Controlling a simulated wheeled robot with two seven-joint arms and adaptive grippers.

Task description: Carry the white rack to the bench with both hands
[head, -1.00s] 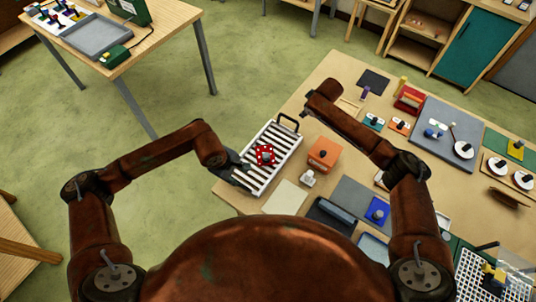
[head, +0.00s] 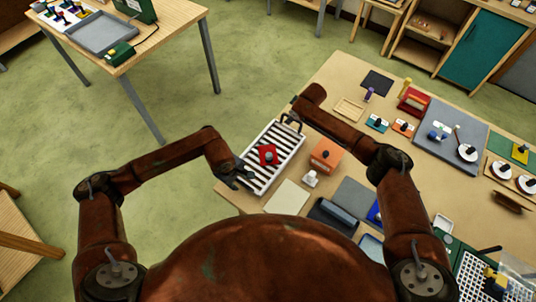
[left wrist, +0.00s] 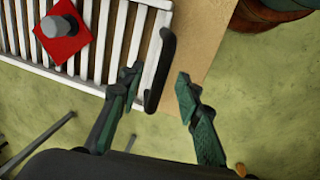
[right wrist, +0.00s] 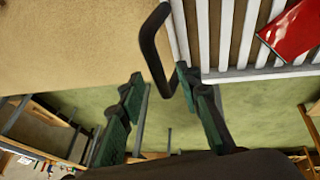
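The white rack (head: 289,150), slatted, lies on the wooden table (head: 330,78) at its left edge. A red square piece with a grey knob (head: 268,156) sits on it. My left gripper (head: 243,176) is open at the rack's near end; in the left wrist view that end's dark handle (left wrist: 167,50) stands between the spread fingers (left wrist: 158,80). My right gripper (right wrist: 160,82) is open at the far end, the other dark handle (right wrist: 148,42) reaching between its fingers. In the head view the right forearm hides part of this gripper. Neither gripper visibly clamps a handle.
Near the rack are an orange box (head: 326,156), a small white piece (head: 310,179) and a cream sheet (head: 287,196). Another wooden table (head: 170,28) at upper left holds a grey tray (head: 100,35) and green devices. Green floor between the tables is clear.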

